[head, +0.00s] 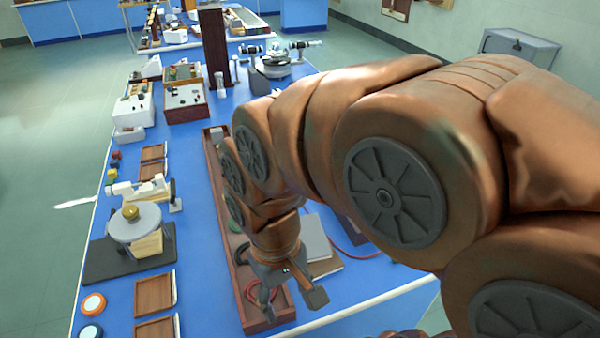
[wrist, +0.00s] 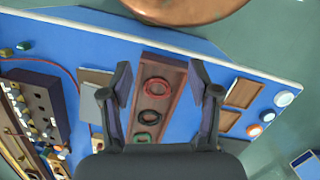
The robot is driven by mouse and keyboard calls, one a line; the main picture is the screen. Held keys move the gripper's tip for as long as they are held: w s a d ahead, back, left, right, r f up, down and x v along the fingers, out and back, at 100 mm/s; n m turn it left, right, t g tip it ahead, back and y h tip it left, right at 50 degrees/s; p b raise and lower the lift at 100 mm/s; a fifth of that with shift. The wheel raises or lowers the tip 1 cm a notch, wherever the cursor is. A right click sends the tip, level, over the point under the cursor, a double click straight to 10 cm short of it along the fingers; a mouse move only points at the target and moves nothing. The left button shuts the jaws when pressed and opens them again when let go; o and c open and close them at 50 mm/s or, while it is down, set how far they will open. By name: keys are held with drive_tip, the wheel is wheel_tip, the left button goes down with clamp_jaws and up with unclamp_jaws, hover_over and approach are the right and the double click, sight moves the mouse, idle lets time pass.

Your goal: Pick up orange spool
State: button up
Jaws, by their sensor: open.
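The orange spool (head: 93,304) lies flat at the near left of the blue bench in the head view, an orange ring with a white centre. It also shows small at the right of the wrist view (wrist: 254,131). My gripper (head: 288,293) is open and empty, pointing down over the long wooden tray (head: 249,308), well to the right of the spool. In the wrist view my gripper (wrist: 160,82) has its fingers apart on either side of the tray. A blue spool (head: 91,331) lies just nearer than the orange one, partly cut off by the frame.
Small wooden trays (head: 155,294) lie between the spool and the long tray, which holds red, dark and green rings. A balance-like instrument with a round plate (head: 134,225) stands behind the spool. Bare blue bench (head: 205,300) separates the trays.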

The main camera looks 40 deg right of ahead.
drive_tip(key=w+d+r+m+b, duration=0.1)
drive_tip(key=w+d+m, duration=0.1)
drive_tip(key=w+d, duration=0.55)
drive_tip(key=w+d+r+m+b, duration=0.15)
drive_tip(key=w+d, duration=0.25)
drive_tip(key=w, duration=0.6)
drive_tip(key=w+d+m, duration=0.3)
drive_tip(key=w+d, duration=0.3)
drive_tip(key=w, duration=0.3)
drive_tip(key=w+d+f+m+b, duration=0.1)
drive_tip(key=w+d+f, duration=0.2)
drive_tip(key=d, duration=0.5)
drive_tip(key=w+d+f+m+t, duration=0.1)
drive_tip(key=w+d+f, duration=0.3)
drive_tip(key=d, duration=0.4)
drive_tip(key=w+d+f+m+b, duration=0.1)
drive_tip(key=w+d+f+m, duration=0.1)
drive_tip(key=d, duration=0.7)
drive_tip(key=shift+w+f+m+t+b, duration=0.2)
drive_tip(key=shift+w+f, duration=0.15)
drive_tip(key=shift+f, duration=0.3)
drive_tip(key=shift+w+f+m+t+b, duration=0.1)
drive_tip(key=shift+w+f+t+b, duration=0.15)
drive_tip(key=shift+f, duration=0.4)
drive_tip(key=shift+d+f, duration=0.5)
drive_tip(key=shift+d, duration=0.1)
drive_tip(key=shift+w+f+p, duration=0.1)
drive_tip(key=shift+f+p, duration=0.95)
drive_tip(key=shift+f, duration=2.75)
clamp_jaws()
